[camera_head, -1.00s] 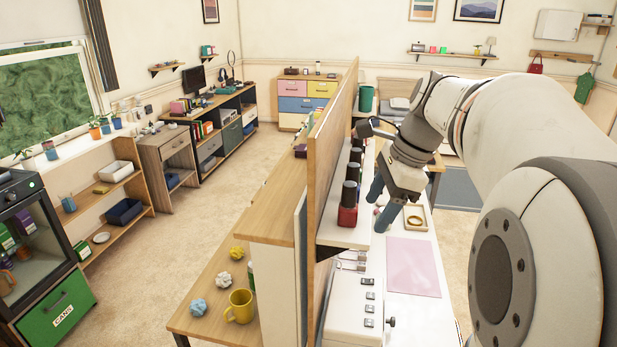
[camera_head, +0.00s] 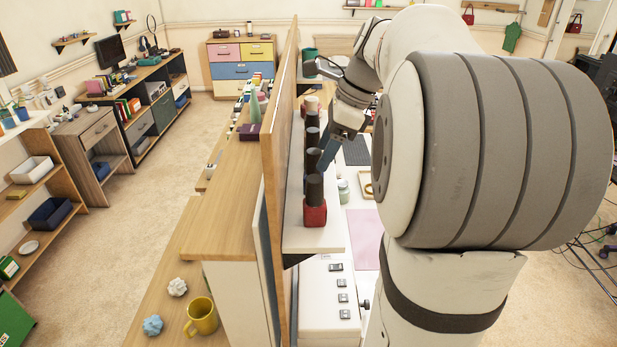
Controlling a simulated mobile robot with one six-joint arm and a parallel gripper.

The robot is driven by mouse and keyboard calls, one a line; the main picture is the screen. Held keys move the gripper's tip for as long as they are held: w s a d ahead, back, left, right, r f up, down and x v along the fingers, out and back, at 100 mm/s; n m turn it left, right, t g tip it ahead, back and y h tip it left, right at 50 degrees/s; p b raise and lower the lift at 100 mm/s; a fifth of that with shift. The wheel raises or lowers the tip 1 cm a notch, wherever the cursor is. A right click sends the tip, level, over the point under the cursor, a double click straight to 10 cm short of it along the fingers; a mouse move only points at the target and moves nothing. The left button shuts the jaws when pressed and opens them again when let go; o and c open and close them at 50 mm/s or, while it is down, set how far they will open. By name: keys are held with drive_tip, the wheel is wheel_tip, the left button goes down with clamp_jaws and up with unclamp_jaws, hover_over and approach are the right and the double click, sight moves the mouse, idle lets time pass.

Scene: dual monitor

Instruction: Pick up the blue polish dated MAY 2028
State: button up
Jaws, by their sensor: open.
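A row of polish bottles with tall dark caps stands on the white wall shelf (camera_head: 312,236). The nearest is a red polish (camera_head: 315,213), upright at the shelf's front end. Several more dark caps (camera_head: 312,133) line up behind it; their bottle colours are mostly hidden. I cannot make out a blue polish or any date. My gripper (camera_head: 326,162) points down and towards me at the right side of the row, close to the caps behind the red polish. It is open with nothing visible in it. Whether it touches a bottle I cannot tell.
The wooden partition (camera_head: 280,150) rises directly left of the shelf. Below right, the white desk holds a pale jar (camera_head: 343,190), a pink sheet (camera_head: 364,237) and a small wooden tray (camera_head: 366,185). My arm covers much of the right side.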

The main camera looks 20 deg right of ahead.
sight(314, 169)
drive_tip(key=shift+p+x, duration=0.55)
drive_tip(key=shift+x, duration=2.5)
drive_tip(key=shift+w, duration=0.2)
drive_tip(key=shift+c, duration=0.4)
drive_tip(key=c, duration=1)
drive_tip(key=shift+r, duration=0.1)
drive_tip(key=shift+c, duration=0.2)
